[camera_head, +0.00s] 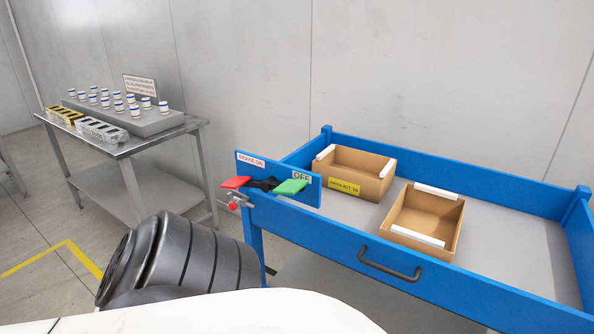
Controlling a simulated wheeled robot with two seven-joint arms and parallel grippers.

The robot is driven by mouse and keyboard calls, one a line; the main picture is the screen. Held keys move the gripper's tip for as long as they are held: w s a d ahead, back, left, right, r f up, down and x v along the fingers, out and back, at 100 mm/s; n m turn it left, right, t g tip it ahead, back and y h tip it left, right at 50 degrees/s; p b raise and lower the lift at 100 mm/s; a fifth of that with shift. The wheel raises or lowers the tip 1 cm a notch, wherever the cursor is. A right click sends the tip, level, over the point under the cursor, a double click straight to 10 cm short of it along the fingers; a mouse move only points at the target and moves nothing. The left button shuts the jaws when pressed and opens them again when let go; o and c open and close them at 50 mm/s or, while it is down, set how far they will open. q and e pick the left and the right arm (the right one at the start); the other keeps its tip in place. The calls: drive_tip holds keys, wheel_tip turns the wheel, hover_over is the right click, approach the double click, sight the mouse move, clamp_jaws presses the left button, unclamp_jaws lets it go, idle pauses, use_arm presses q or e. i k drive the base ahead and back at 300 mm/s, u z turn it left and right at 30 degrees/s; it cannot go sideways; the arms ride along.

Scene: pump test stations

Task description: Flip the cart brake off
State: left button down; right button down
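The cart brake is a rocker on a blue plate (312,193) at the near left corner of the blue cart (345,242). It has a red pad (235,182) under the "BRAKE ON" label (250,160) and a green pad (291,187) under the "OFF" label (301,177). A black middle piece (263,184) joins the pads. The red pad shows slightly higher in the picture than the green one; I cannot tell which side is pressed down. Neither of my grippers is in view.
Two cardboard boxes (354,172) (428,213) with white edge strips stand in the cart tray. A dark handle (389,266) is on its front. A small red knob (232,205) sits below the red pad. A metal table (122,148) with several vials stands at left.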

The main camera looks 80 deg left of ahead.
sight(291, 187)
drive_tip(key=u, duration=3)
drive_tip(key=i, duration=0.9)
drive_tip(key=u, duration=0.1)
